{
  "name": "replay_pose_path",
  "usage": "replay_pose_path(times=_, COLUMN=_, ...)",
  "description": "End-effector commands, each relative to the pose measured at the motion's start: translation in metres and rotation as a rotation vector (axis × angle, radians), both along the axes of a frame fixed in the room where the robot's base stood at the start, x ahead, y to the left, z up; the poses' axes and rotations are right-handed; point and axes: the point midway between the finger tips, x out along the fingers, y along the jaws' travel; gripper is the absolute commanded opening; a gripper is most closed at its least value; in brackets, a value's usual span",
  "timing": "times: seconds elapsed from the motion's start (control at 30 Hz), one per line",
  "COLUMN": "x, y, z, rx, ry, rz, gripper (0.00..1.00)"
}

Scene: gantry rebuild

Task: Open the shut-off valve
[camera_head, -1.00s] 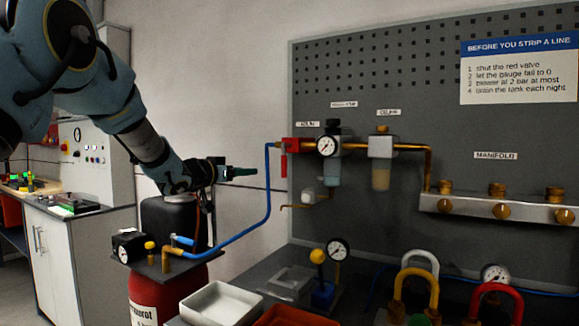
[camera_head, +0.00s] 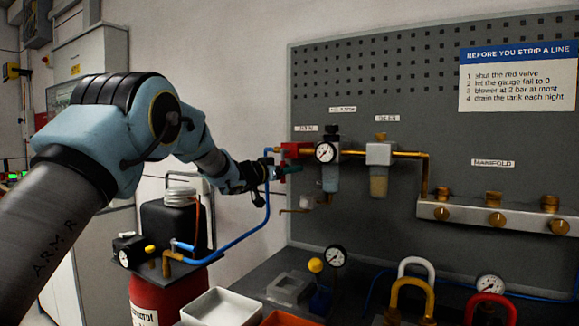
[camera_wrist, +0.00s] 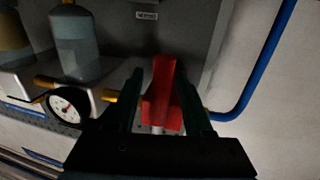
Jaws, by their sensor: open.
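The red shut-off valve (camera_head: 291,150) is on the left side of the pegboard, at the start of the brass line beside a round gauge. My gripper (camera_head: 284,170) is at the valve, just below its red body, and covers most of its lever in the head view. In the wrist view the red lever (camera_wrist: 163,92) stands between the two dark fingers of my gripper (camera_wrist: 160,98). The fingers are open, with a narrow gap showing on each side of the lever. Whether either finger touches it cannot be told.
A gauge (camera_head: 325,152) and filter bowl (camera_head: 330,178) sit right of the valve. A blue pipe (camera_head: 240,233) rises to the valve from the red tank (camera_head: 160,296). Below are a white tray (camera_head: 222,306), a yellow-knobbed part (camera_head: 316,265) and several padlocks.

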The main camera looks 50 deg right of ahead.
Motion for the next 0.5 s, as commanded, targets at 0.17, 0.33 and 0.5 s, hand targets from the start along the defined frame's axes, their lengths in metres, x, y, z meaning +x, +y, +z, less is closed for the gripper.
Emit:
replay_pose_path(times=0.17, x=0.0001, y=-0.0016, z=-0.0001, rx=0.0, ry=0.0, rz=0.0, gripper=0.51)
replay_pose_path(times=0.33, x=0.0001, y=-0.0014, z=-0.0001, rx=0.0, ry=0.0, rz=0.0, gripper=0.44)
replay_pose_path(times=0.5, x=0.0001, y=-0.0013, z=-0.0001, rx=0.0, ry=0.0, rz=0.0, gripper=0.25)
